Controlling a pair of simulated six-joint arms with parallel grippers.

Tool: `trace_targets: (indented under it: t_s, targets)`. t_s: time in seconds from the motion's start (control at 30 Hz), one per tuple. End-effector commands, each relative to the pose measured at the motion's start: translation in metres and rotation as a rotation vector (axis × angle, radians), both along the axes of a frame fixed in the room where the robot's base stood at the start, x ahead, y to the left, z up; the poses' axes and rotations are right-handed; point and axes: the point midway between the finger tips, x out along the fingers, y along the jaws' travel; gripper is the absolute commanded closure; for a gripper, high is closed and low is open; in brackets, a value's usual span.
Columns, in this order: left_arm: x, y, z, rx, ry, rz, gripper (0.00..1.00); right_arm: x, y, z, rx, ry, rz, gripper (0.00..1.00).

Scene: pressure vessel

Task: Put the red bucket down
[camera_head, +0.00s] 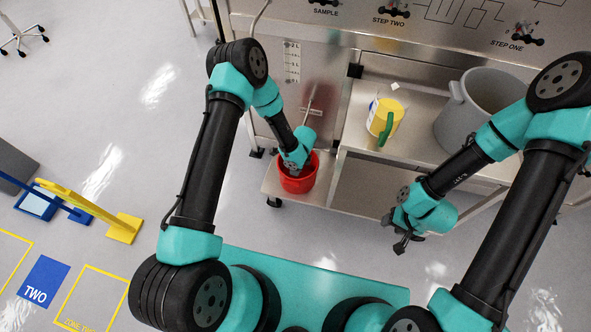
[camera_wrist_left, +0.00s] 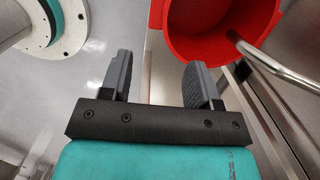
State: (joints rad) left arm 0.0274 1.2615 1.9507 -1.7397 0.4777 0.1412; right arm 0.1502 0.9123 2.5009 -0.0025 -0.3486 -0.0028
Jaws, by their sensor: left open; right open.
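The red bucket (camera_head: 299,184) stands on the low metal shelf (camera_head: 318,192) at the left end of the bench. It also shows at the top right of the left wrist view (camera_wrist_left: 212,42), its open mouth toward the camera. My left gripper (camera_wrist_left: 158,78) is open, with nothing between its fingers; the bucket is just beyond the right finger. In the head view my left wrist covers part of the bucket, and its fingertips are hard to make out. Whether a finger touches the bucket is unclear. My right gripper (camera_head: 402,243) is open and empty, in front of the bench.
A metal pipe (camera_wrist_left: 275,66) reaches over the bucket's mouth. A yellow and white pitcher with a green handle (camera_head: 384,118) and a large grey pot (camera_head: 470,110) stand on the higher bench top (camera_head: 420,143). The floor at left is open, with yellow and blue barriers (camera_head: 90,208) farther left.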

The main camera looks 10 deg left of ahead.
Motion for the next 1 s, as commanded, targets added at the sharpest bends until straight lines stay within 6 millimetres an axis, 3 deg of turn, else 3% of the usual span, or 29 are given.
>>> trace_targets:
  t_s: [0.67, 0.83, 1.0]
  targets:
    - [-0.003, 0.001, 0.004, -0.008, 0.011, 0.017, 0.44, 0.0, 0.0, 0.0, 0.0, 0.0, 0.0, 0.53]
    - [-0.027, 0.008, 0.01, -0.062, 0.081, 0.14, 0.44, 0.0, 0.0, 0.0, 0.0, 0.0, 0.0, 0.53]
    - [-0.067, 0.018, 0.024, -0.163, 0.189, 0.385, 0.44, 0.0, 0.0, 0.0, 0.0, 0.0, 0.0, 0.53]
